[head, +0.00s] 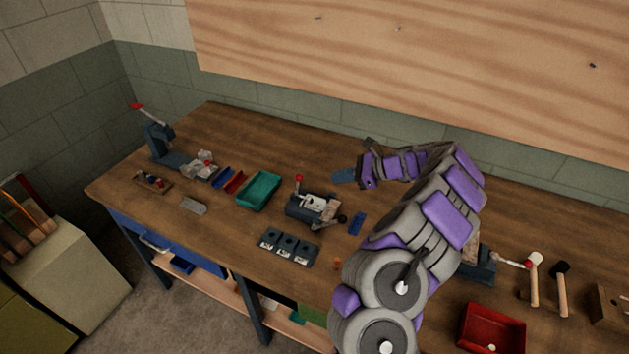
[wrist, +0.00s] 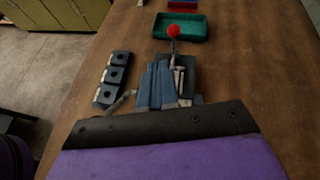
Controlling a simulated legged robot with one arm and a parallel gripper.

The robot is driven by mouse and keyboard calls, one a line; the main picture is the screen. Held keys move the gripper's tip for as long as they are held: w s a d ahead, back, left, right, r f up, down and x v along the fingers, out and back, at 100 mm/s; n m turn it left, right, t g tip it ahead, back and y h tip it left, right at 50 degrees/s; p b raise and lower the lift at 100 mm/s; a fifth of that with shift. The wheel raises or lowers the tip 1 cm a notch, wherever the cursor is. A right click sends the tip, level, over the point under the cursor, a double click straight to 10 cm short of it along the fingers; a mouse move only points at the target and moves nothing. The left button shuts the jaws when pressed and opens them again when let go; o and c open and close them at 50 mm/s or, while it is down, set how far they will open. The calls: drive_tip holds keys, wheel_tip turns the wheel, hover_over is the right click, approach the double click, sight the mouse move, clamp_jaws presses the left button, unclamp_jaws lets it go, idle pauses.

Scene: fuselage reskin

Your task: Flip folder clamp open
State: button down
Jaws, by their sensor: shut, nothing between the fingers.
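The bench device in the middle (head: 313,210), which I take to be the folder, has a dark base, pale metal parts and a clamp lever with a red ball (head: 299,178). The lever stands up from its far left side. A black knob (head: 342,219) sits at its right end. My gripper (head: 343,177) is shut and empty, to the right of the device and apart from the lever. In the wrist view, my gripper's blue-grey fingers (wrist: 160,70) hide part of the device (wrist: 205,75); the red ball (wrist: 173,31) shows beyond the fingertips.
A green tray (head: 258,190) lies left of the device, and a dark three-socket block (head: 288,248) in front. A small blue piece (head: 357,223) lies to the right. A red tray (head: 492,328) and mallets (head: 534,280) are at the right. The wall board (head: 420,60) rises behind.

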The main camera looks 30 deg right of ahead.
drive_tip(key=shift+m+t+h, duration=0.3)
drive_tip(key=shift+m, duration=0.4)
drive_tip(key=d+f, duration=0.1)
drive_tip(key=d, duration=0.1)
drive_tip(key=s+d+f, duration=0.1)
drive_tip(key=shift+d+f, duration=0.15)
drive_tip(key=shift+d, duration=0.2)
drive_tip(key=b+x, duration=0.2)
drive_tip(key=x, duration=0.8)
drive_tip(key=shift+w+a+f+b, duration=0.1)
drive_tip(key=shift+f+b, duration=0.2)
drive_tip(key=shift+b, duration=0.05)
drive_tip(key=w+a+r, duration=0.1)
drive_tip(key=w+a, duration=0.1)
drive_tip(key=shift+w+a+r+b, duration=0.2)
drive_tip(key=shift+a+r+b, duration=0.1)
drive_tip(key=shift+r+b, duration=0.05)
drive_tip(key=shift+r+p, duration=0.1)
drive_tip(key=shift+p, duration=0.2)
